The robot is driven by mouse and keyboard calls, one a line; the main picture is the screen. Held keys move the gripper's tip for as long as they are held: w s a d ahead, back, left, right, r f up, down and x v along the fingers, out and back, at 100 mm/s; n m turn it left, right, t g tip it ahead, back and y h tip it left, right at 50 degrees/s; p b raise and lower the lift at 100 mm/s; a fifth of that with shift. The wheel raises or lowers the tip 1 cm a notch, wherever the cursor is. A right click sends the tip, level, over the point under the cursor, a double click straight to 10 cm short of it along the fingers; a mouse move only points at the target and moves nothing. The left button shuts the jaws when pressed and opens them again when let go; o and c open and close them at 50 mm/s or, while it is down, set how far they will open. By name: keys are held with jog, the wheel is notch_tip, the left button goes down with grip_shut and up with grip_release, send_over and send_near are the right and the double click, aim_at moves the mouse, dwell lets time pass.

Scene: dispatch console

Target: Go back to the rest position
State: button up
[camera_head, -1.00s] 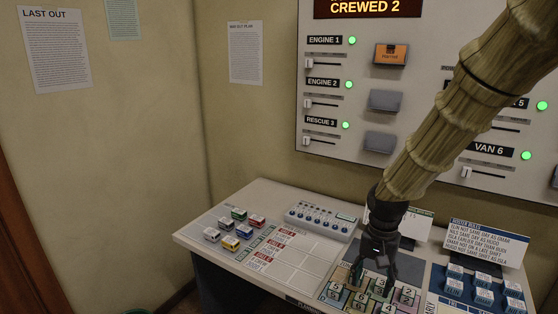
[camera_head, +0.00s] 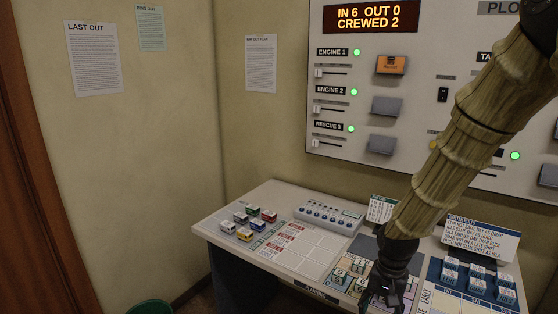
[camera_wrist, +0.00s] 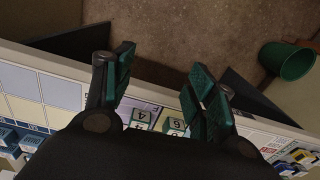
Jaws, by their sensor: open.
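My gripper (camera_head: 380,296) is low over the front of the console desk (camera_head: 222,228), near the numbered cubes (camera_head: 342,270). In the wrist view my gripper (camera_wrist: 160,90) has its two green-padded fingers spread wide, with nothing between the tips. Beyond the desk's front edge (camera_wrist: 45,62) the wrist view shows the floor. Numbered cubes (camera_wrist: 172,126) show between and behind the fingers on the desk. My arm hides part of the desk and wall panel in the head view.
Small toy vehicles (camera_head: 255,216) stand at the desk's left. A control box (camera_head: 328,217) sits at the back. Blue blocks (camera_head: 477,285) and a roster card (camera_head: 468,240) are at the right. A green bin (camera_wrist: 286,62) stands on the floor. The wall panel (camera_head: 430,100) is behind.

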jog(key=s+a+f+n, duration=0.15)
jog(key=s+f, duration=0.45)
jog(key=f, duration=0.6)
jog(key=s+f+n, duration=0.2)
jog(key=s+f, duration=0.7)
jog(key=s, duration=0.3)
jog(key=s+f+n, duration=0.2)
jog(key=s+f, duration=0.8)
jog(key=s, duration=0.2)
jog(key=shift+s+a+f, duration=0.2)
jog(key=shift+s+a, duration=0.05)
jog(key=shift+a, duration=0.1)
